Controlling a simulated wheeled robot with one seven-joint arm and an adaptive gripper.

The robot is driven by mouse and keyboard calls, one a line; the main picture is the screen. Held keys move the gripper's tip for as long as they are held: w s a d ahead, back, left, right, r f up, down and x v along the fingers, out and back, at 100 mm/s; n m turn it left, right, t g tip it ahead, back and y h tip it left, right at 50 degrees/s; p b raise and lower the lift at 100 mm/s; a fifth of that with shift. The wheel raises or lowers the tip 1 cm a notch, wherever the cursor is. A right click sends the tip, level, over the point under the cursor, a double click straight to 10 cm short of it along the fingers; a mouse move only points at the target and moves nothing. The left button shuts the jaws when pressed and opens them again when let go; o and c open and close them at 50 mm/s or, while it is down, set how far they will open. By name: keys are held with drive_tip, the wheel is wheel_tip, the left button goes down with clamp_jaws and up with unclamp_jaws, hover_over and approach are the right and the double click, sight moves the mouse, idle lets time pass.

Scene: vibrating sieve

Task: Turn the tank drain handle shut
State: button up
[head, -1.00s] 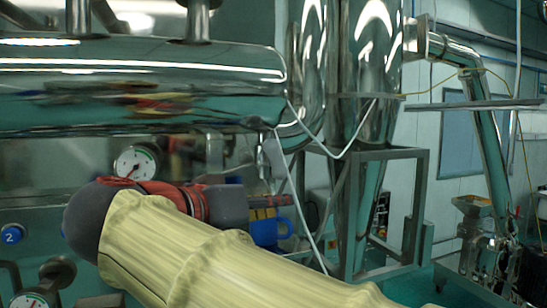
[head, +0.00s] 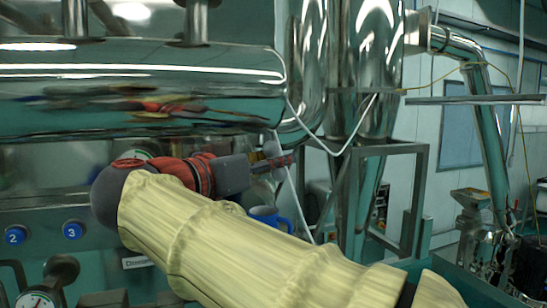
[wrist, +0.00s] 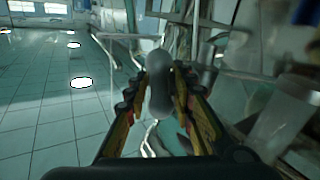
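My gripper (head: 286,160) is in front of the steel machine, its fingers pointing right in the head view. The same gripper (wrist: 159,78) shows its two yellow and black fingers apart in the wrist view. A grey rounded handle (wrist: 158,82), which looks like the drain handle, lies between them. I see no clear grip on it, and whether a finger touches it is hard to tell. In the head view a grey rounded end (head: 273,150) shows at the fingers. The handle's mount and the valve are not clear.
A large horizontal steel tank (head: 140,85) spans the upper left. A blue mug (head: 265,216) stands below my gripper. A panel with blue buttons (head: 72,230) and gauges is at left. A steel frame (head: 420,200) stands right. Open tiled floor (wrist: 50,120) shows in the wrist view.

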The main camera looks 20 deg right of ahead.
drive_tip(key=shift+c, duration=1.1)
drive_tip(key=c, duration=0.4)
clamp_jaws()
